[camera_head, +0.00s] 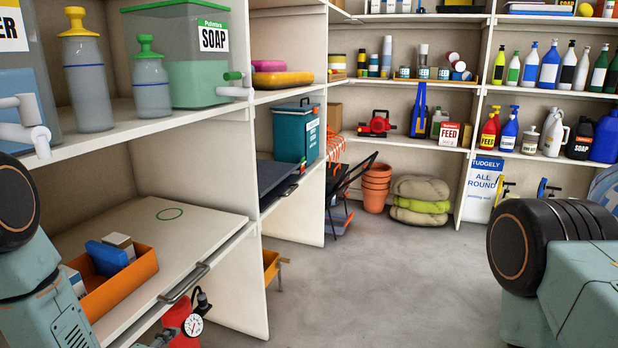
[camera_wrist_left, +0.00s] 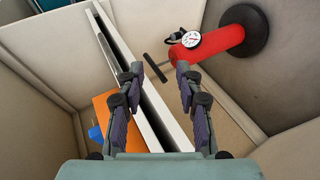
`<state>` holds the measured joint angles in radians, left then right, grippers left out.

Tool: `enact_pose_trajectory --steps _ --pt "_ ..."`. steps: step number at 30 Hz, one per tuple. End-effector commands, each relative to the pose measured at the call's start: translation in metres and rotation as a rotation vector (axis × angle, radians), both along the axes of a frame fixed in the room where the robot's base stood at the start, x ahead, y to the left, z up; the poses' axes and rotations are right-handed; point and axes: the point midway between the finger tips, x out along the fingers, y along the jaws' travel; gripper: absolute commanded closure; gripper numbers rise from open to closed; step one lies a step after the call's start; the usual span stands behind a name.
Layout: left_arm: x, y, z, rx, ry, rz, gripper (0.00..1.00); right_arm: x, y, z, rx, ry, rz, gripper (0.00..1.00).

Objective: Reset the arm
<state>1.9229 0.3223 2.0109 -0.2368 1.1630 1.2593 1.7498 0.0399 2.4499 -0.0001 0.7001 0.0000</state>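A white board edge (camera_wrist_left: 150,110) runs beyond the fingers, and a thin black bar (camera_wrist_left: 155,68) shows in the gap. I cannot tell how far off they are. My right arm (camera_head: 560,260) stands at the lower right of the head view, over the floor. My right gripper is hidden from both views.
An orange tray (camera_head: 148,268) with boxes sits on the lower left shelf (camera_head: 190,225). A red cylinder with a gauge (camera_head: 193,325) is below that shelf, also in the left wrist view (camera_wrist_left: 225,42). Bottles and a soap container (camera_head: 195,75) stand above. The middle floor (camera_head: 380,280) is clear.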

Motion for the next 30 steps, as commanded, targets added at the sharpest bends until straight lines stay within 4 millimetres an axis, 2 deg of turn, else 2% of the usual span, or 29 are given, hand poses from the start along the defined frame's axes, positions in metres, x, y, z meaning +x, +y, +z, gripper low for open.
enact_pose_trajectory --steps 3,8,11,12,14,15,18,21,24,30 --pt "-0.034 -0.012 -0.023 0.198 0.144 -0.133 0.64 0.0 0.0 0.006 0.0 0.0 0.0 0.54" --pt "-0.094 -0.028 -0.049 0.442 0.344 -0.372 0.64 0.0 0.0 0.016 0.0 0.0 0.0 0.54" --pt "-0.141 -0.039 -0.061 0.571 0.474 -0.558 0.64 0.0 0.0 0.024 0.0 0.0 0.0 0.54" --pt "-0.163 -0.043 -0.064 0.616 0.527 -0.64 0.64 0.0 0.0 0.028 0.0 0.0 0.0 0.54" --pt "-0.198 -0.05 -0.066 0.679 0.605 -0.777 0.64 0.0 0.0 0.035 0.0 0.0 0.0 0.54" --pt "-0.225 -0.053 -0.065 0.712 0.66 -0.874 0.64 0.0 0.0 0.041 0.0 0.0 0.0 0.54" --pt "-0.284 -0.06 -0.057 0.754 0.773 -1.076 0.64 0.0 0.0 0.054 0.0 0.0 0.0 0.54" --pt "-0.331 -0.063 -0.043 0.741 0.865 -1.175 0.64 0.0 0.0 0.067 0.0 0.0 0.0 0.54" --pt "-0.351 -0.066 -0.033 0.736 0.899 -1.215 0.64 0.0 0.0 0.077 0.0 0.0 0.0 0.54" --pt "-0.356 -0.066 -0.034 0.736 0.906 -1.225 0.64 0.0 0.0 0.079 0.0 0.0 0.0 0.54"
